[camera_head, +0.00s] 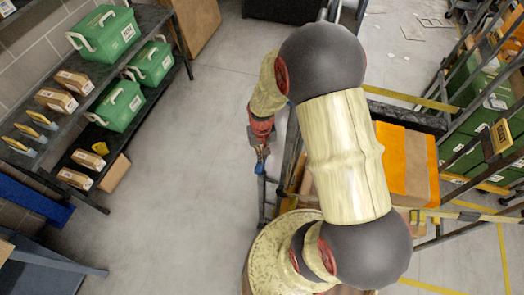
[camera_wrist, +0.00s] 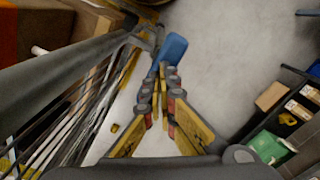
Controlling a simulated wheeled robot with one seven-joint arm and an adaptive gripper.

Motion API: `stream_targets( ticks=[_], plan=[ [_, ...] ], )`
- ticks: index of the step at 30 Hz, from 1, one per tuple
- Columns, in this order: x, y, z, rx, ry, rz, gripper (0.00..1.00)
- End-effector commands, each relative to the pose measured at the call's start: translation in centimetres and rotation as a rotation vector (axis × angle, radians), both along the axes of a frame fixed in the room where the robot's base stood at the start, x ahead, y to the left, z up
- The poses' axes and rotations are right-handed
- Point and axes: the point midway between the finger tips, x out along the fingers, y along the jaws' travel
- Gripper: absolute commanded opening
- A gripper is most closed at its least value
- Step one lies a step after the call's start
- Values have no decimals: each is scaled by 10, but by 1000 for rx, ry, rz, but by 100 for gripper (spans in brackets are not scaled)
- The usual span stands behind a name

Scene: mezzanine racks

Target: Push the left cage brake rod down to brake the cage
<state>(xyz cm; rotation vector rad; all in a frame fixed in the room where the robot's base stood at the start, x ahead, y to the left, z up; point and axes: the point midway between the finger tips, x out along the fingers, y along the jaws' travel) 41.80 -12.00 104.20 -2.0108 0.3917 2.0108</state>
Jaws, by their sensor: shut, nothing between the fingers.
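The cage (camera_head: 413,115) is a grey metal frame holding orange boxes, largely behind my arm in the head view. In the wrist view its grey bars (camera_wrist: 65,70) run along the left. A blue-ended brake rod (camera_wrist: 172,47) sticks out at the cage's corner, just beyond my fingertips. Its blue end (camera_head: 260,168) also shows small in the head view. My gripper (camera_wrist: 164,72) is shut and empty, its fingers meeting at the blue end. It also shows in the head view (camera_head: 261,153), beside the cage's left side. I cannot tell whether the tips touch the rod.
A dark shelf (camera_head: 130,75) with green cases (camera_head: 105,32) and small cardboard boxes (camera_head: 75,80) stands at the left. Another rack with green crates (camera_head: 470,140) stands at the right. The grey floor (camera_head: 215,125) between the left shelf and the cage is clear.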

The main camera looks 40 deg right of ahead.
Motion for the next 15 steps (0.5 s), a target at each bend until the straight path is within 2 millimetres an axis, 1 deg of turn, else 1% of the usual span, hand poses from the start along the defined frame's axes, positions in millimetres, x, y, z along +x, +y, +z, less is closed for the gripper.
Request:
stream_targets(
  ticks=[5, 15],
  plan=[
    [0, 0, 6, 0, 1, 0, 0],
    [0, 0, 36, 0, 0, 0, 0]
  ],
)
